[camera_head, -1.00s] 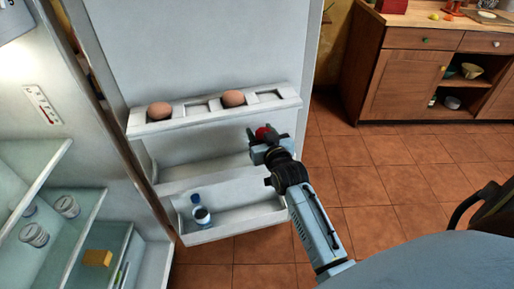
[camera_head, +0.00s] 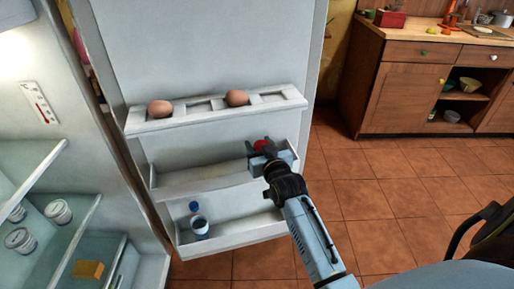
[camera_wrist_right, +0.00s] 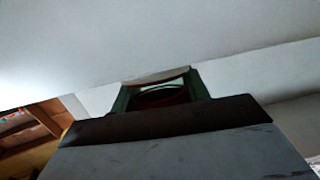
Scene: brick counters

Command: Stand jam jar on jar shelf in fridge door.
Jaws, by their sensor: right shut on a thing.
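My right gripper (camera_head: 259,150) is shut on the jam jar, a small thing with a red top (camera_head: 261,144). It is at the right end of the middle door shelf (camera_head: 195,183), below the egg rack. I cannot tell whether the jar touches the shelf. In the right wrist view a dark round rim, likely the jar (camera_wrist_right: 162,96), shows between the green fingertips, dim and partly hidden by my gripper. The fridge door (camera_head: 200,50) stands open. My left gripper is not in view.
The egg rack (camera_head: 190,119) above holds two brown eggs. The bottom door shelf (camera_head: 245,226) holds a bottle with a blue cap (camera_head: 200,226). Fridge shelves at left hold white tubs (camera_head: 58,212) and a yellow block (camera_head: 88,270). The middle shelf's left part is clear.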

